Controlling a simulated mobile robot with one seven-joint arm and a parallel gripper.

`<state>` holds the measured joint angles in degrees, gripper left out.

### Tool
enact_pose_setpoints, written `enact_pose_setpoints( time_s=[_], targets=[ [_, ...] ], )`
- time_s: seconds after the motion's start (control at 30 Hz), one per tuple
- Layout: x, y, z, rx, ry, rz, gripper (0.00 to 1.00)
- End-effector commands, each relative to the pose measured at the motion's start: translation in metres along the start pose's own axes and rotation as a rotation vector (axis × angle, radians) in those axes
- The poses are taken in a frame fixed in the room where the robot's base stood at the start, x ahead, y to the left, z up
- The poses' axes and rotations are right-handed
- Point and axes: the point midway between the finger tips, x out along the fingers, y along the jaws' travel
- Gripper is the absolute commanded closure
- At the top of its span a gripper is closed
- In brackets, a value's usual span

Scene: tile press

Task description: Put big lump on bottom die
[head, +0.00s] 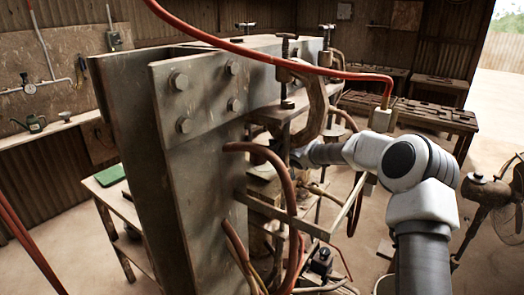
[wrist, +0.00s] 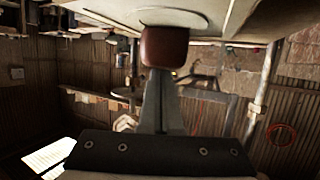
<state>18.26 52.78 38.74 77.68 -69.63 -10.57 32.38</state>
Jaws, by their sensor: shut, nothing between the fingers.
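My gripper (wrist: 163,46) shows in the wrist view as grey fingers with a reddish-brown tip, shut with nothing seen between them. Its tip is close to a pale flat surface with a round pale disc (wrist: 174,18) at the top edge. I cannot tell whether that disc is a die, or whether the tip touches it. In the head view my white arm reaches into the press from the right, and the gripper end is hidden among the press parts. A pale piece (head: 262,171) sits inside the press, partly hidden. I cannot make out the big lump or the bottom die for certain.
The large grey steel press frame (head: 195,130) blocks much of the head view. A red hose (head: 250,52) crosses above, and several hoses hang around the press. A fan (head: 490,195) stands right, benches (head: 430,115) behind, and a small table (head: 105,190) left.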

Motion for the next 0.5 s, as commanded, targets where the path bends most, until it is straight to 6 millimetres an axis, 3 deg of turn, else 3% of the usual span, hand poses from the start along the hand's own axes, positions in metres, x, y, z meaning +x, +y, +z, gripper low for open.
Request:
enact_pose_setpoints(
  time_s=[0.2,0.5],
  targets=[
    [-0.002,0.000,0.009,0.002,-0.012,0.000,1.00],
    [-0.031,0.001,0.021,0.002,-0.015,0.002,1.00]
  ],
)
